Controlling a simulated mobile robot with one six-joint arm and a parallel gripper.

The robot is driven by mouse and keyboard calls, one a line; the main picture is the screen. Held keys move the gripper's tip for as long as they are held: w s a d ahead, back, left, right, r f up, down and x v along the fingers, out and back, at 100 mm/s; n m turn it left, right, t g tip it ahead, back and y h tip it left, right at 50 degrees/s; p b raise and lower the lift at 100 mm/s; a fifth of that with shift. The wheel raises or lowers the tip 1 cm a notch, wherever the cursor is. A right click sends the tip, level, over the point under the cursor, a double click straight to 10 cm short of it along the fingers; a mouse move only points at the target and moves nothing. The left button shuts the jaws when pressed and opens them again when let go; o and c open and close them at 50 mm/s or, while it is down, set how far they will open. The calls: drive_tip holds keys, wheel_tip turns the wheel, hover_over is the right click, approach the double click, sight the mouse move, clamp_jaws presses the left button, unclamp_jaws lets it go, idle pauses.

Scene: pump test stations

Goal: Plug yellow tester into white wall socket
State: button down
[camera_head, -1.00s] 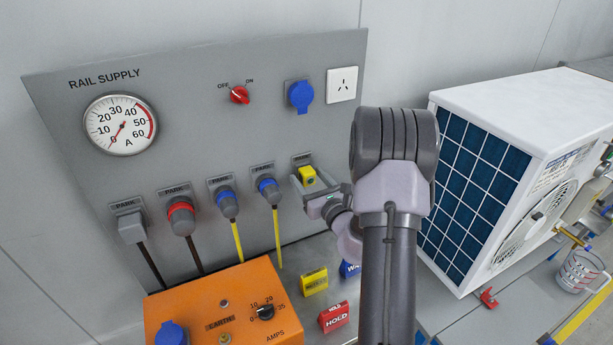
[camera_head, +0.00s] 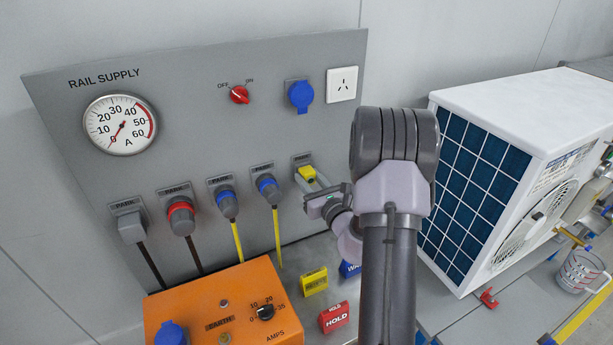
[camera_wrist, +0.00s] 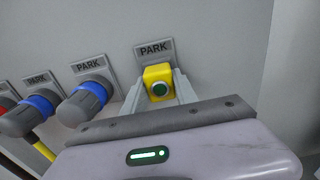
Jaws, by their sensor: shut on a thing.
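The yellow tester (camera_head: 307,173) sits at the rightmost PARK position on the grey panel. In the wrist view the yellow tester (camera_wrist: 155,74) has a round green-centred end facing me. My gripper (camera_head: 312,182) is shut on it, with one finger on each side in the wrist view (camera_wrist: 158,88). The tester is still at the panel below its PARK label; its plug side is hidden. The white wall socket (camera_head: 342,85) is at the panel's upper right, above the tester, and is empty.
A blue socket (camera_head: 300,96) and red switch (camera_head: 239,95) are left of the white socket. Parked plugs with cables, including a blue-ringed one (camera_head: 268,189), stand left of the tester. An orange box (camera_head: 225,305) and an outdoor unit (camera_head: 500,150) flank my arm.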

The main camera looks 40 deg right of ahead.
sight(310, 179)
drive_tip(key=shift+b+v, duration=1.15)
drive_tip(key=shift+v, duration=1.9)
drive_tip(key=shift+r, duration=0.1)
